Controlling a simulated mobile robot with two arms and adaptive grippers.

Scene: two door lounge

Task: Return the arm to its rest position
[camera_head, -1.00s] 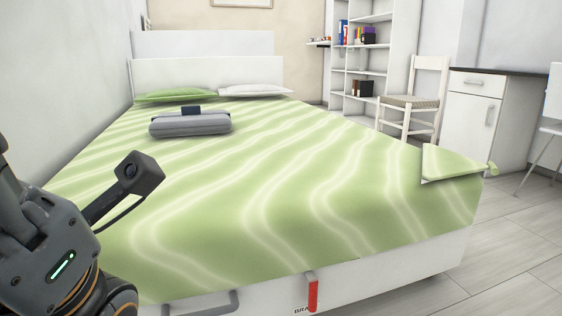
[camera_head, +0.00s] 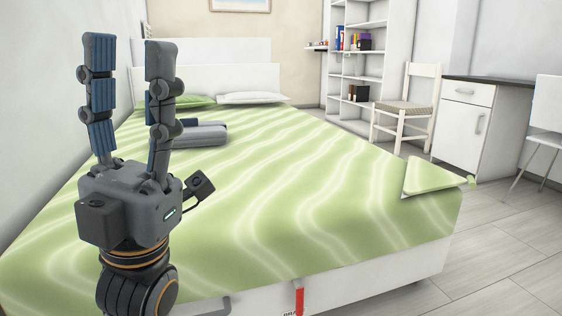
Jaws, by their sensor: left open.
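My left gripper (camera_head: 130,60) stands upright at the left of the head view, its two fingers pointing up and apart with nothing between them. It is open and empty. It is in front of the bed (camera_head: 310,185), which has a green and white wavy cover. The gripper hides part of the bed's left side and part of a grey case-like object (camera_head: 205,133) lying on the bed. My right gripper is not in the picture.
Pillows (camera_head: 250,98) lie at the bed's head. A folded green cloth (camera_head: 432,175) lies at its right corner. A red strap (camera_head: 299,300) hangs on the front board. A chair (camera_head: 410,105), shelf (camera_head: 375,70) and desk (camera_head: 468,120) stand right. Floor (camera_head: 480,250) is clear at the right.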

